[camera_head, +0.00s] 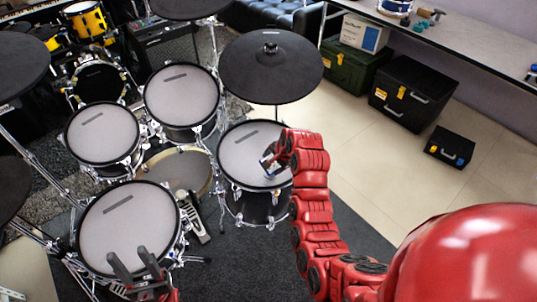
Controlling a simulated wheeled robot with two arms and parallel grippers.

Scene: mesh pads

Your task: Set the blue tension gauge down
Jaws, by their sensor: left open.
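My left gripper (130,261) is open and empty, with its two dark fingers apart over the front-left drum (103,222). My right arm, red and jointed, reaches up to the floor tom (237,150) at the centre. The right gripper (269,160) is at the right part of that drum's pale mesh head, small and partly hidden by its own wrist. A small dark, bluish thing shows at its tip. I cannot tell whether this is the blue tension gauge, or whether the fingers are shut on it.
Two more mesh drums (182,95) (103,133) and a black cymbal pad (271,66) stand around the floor tom. A grey bench (470,45) runs along the right wall.

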